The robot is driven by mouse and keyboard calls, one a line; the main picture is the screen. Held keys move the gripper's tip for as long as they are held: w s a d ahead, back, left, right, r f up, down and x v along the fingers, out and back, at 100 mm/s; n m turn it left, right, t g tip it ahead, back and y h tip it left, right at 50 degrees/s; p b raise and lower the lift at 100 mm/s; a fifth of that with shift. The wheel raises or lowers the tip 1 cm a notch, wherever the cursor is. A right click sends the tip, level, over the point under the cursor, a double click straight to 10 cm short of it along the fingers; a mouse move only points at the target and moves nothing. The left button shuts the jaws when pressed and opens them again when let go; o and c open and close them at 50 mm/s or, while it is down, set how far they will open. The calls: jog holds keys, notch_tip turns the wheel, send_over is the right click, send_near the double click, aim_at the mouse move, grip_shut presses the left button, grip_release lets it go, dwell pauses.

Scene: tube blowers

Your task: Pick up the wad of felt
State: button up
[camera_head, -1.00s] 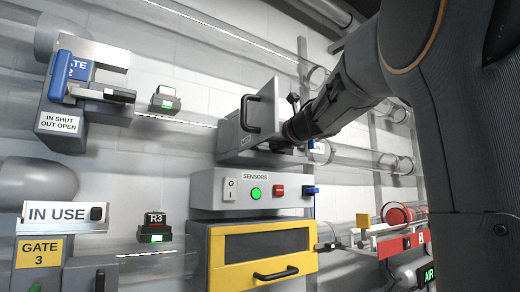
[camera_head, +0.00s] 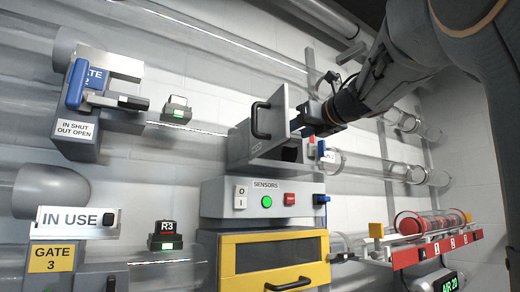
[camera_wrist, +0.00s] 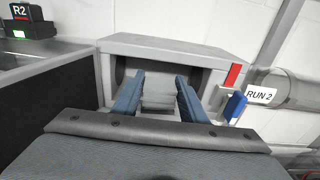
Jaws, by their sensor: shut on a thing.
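My gripper (camera_wrist: 160,90) shows in the wrist view as two blue fingers set apart, with a pale grey thing between them. I take this to be the wad of felt (camera_wrist: 159,92), though its outline blends with the inside of the grey box (camera_wrist: 180,46) behind it. In the head view my gripper (camera_head: 304,130) is at the right side of that box (camera_head: 246,148), beside its raised lid panel with the black handle. The box's dark opening (camera_head: 291,152) is just below the fingers. The wad cannot be made out in the head view.
Below the box is the sensors panel (camera_head: 225,198) with a green and a red button, above a yellow-framed drawer (camera_head: 270,256). A rack with a red-capped carrier (camera_head: 430,222) stands at the right. Clear tubes run along the wall.

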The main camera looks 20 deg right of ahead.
aim_at(297, 133)
jog(key=b+v, duration=0.1)
jog(key=v, duration=0.4)
jog(key=shift+d+f, duration=0.1)
jog(key=shift+f, duration=0.1)
jog(key=b, duration=0.3)
jog(key=shift+s+d+f, duration=0.1)
jog(key=shift+s+d, duration=0.05)
jog(key=shift+s, duration=0.05)
jog(key=b+v, duration=0.2)
jog(key=b, duration=0.2)
jog(key=shift+s+b, duration=0.1)
jog(key=shift+b, duration=0.25)
